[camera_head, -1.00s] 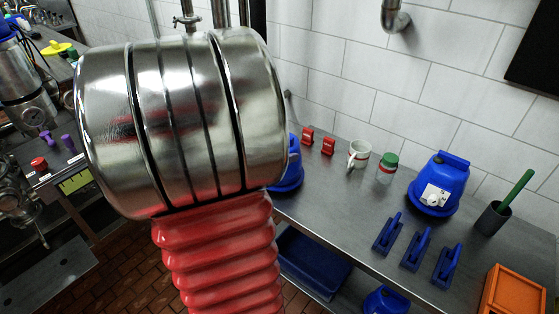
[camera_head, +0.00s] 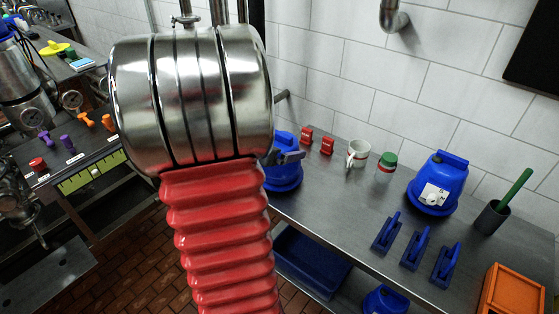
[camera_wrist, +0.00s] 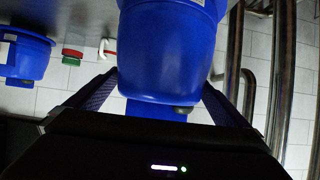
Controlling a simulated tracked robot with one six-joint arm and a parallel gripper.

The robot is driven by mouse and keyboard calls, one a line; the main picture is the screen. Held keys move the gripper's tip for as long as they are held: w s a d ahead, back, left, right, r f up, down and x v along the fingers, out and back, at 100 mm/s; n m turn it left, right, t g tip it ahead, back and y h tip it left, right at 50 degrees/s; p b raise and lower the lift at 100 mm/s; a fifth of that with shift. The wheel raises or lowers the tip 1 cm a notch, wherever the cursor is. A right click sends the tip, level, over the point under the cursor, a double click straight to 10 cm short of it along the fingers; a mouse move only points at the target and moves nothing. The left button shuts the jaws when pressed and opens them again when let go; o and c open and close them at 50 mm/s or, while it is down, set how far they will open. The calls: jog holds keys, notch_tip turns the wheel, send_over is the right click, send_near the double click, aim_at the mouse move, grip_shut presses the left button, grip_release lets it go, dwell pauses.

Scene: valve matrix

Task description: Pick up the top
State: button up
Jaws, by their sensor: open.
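A blue rounded top (camera_head: 283,176) with a wide base stands upright at the left end of the steel table, partly hidden behind my arm and gripper. A second, similar blue top (camera_head: 438,183) with a white fitting stands to the right. My gripper (camera_head: 290,157) shows in part at the near blue top, its body mostly hidden by my arm. In the wrist view my gripper (camera_wrist: 158,98) is open, its fingers on either side of the near blue top (camera_wrist: 170,50). I cannot tell whether they touch it. The other top (camera_wrist: 22,58) shows at the left there.
A white mug (camera_head: 358,154), a green-lidded jar (camera_head: 386,167) and red pieces (camera_head: 327,146) stand along the wall. Blue clamp-like pieces (camera_head: 415,250) and an orange crate (camera_head: 514,290) are toward the front right. The table middle is clear.

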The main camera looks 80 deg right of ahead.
jog(key=shift+c, duration=0.5)
jog(key=c, duration=1.6)
jog(key=shift+r, duration=0.1)
notch_tip(320, 180, up, 10)
